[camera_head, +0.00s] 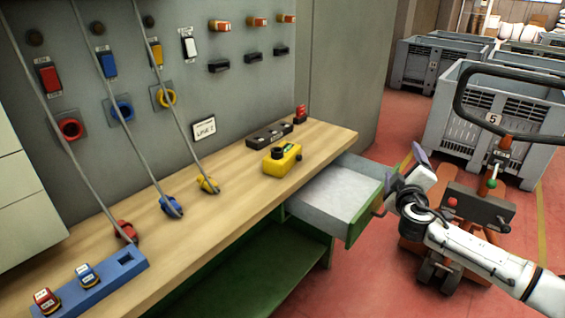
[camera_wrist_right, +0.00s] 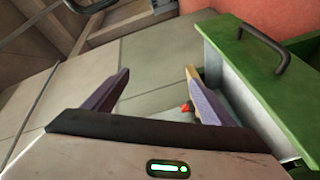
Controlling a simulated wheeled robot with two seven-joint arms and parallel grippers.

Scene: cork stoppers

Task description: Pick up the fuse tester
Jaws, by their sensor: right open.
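No label marks the fuse tester, so I cannot tell for certain which object it is. A yellow box with a black top part (camera_head: 282,158) sits on the workbench, possibly the tester. A small red-orange object (camera_wrist_right: 187,107) shows in the wrist view by the right-hand finger, partly hidden; I cannot tell what it is. My right gripper (camera_head: 412,159) is open and looks empty, near the front end of the open drawer (camera_head: 364,219). Its two purple fingers are apart in the wrist view (camera_wrist_right: 157,72). My left gripper is out of view.
The wooden workbench (camera_head: 235,190) also carries a black strip (camera_head: 269,134), a small red-and-black item (camera_head: 300,114) and a blue holder (camera_head: 115,277). A pallet jack (camera_head: 480,205) and grey crates (camera_head: 440,133) stand behind my right arm.

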